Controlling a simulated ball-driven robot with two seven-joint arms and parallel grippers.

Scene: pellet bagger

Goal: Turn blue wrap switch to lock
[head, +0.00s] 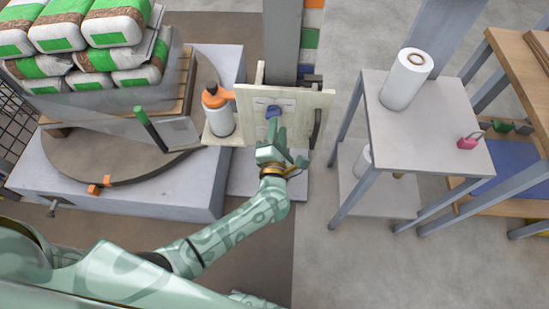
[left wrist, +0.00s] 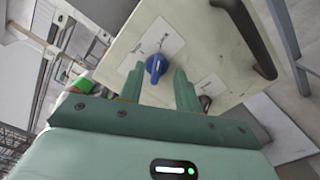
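The blue wrap switch (head: 273,111) is a rotary knob on a pale control panel (head: 315,102) on a grey post. In the left wrist view the blue knob (left wrist: 157,66) shows just beyond and between my fingertips, with white label plates around it; their text is too small to read. My left gripper (head: 271,138) is in front of the panel, fingers pointing at the knob. In the left wrist view its two green fingers (left wrist: 158,76) are apart, with nothing visibly clamped between them. Whether a fingertip touches the knob I cannot tell. My right gripper is not in view.
A dark handle (head: 317,128) is on the panel's right side. A bottle with an orange top (head: 217,108) stands left of it. A turntable (head: 100,175) with stacked bags (head: 112,25) is at left. A table (head: 425,135) with a white roll (head: 407,80) and pink padlock (head: 469,142) is at right.

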